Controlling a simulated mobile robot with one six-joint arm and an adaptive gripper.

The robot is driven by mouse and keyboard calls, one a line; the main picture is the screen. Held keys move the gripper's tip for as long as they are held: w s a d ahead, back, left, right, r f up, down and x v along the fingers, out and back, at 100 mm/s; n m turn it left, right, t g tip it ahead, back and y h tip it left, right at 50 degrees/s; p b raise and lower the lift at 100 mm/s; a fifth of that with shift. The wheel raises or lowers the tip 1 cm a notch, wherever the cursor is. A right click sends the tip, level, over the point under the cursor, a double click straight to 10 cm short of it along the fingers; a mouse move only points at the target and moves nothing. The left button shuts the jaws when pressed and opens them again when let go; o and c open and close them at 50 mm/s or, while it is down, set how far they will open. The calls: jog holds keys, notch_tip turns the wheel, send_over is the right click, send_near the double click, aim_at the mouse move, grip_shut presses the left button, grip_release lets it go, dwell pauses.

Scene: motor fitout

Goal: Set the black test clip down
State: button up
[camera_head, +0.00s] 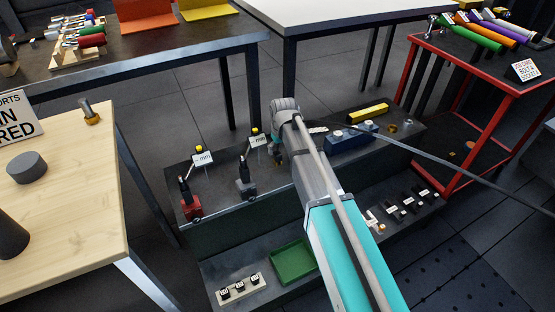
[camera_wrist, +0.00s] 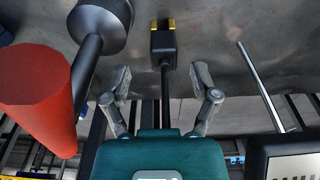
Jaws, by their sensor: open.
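A black clip-like piece with a yellow end (camera_wrist: 162,40), which looks like the black test clip, is against a grey metal surface in the wrist view. A thin black stem or lead runs from it down between the fingers. My gripper (camera_wrist: 161,78) is open, with one finger on each side of that stem and a visible gap to both. The clip's body is just beyond the fingertips. I cannot tell whether it rests fully on the surface. In the head view, my arm covers most of the gripper and the clip cannot be made out.
In the wrist view, a red cylinder (camera_wrist: 38,95) and a dark round-headed post (camera_wrist: 98,25) stand close on the left; a box with a panel (camera_wrist: 290,155) is at right. The head view shows a red stand (camera_head: 191,206), a grey stand (camera_head: 245,184) and a green tray (camera_head: 292,263).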

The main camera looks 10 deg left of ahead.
aim_at(278, 153)
jog(key=shift+f, duration=0.15)
jog(key=shift+w+a+f+b, duration=0.1)
jog(key=shift+a+f+b, duration=0.1)
jog(key=shift+f+b, duration=1.1)
jog(key=shift+w+a+f+b, duration=0.1)
jog(key=shift+a+f+b, duration=0.1)
jog(key=shift+f+b, duration=1.05)
jog(key=shift+r, duration=0.15)
grip_shut()
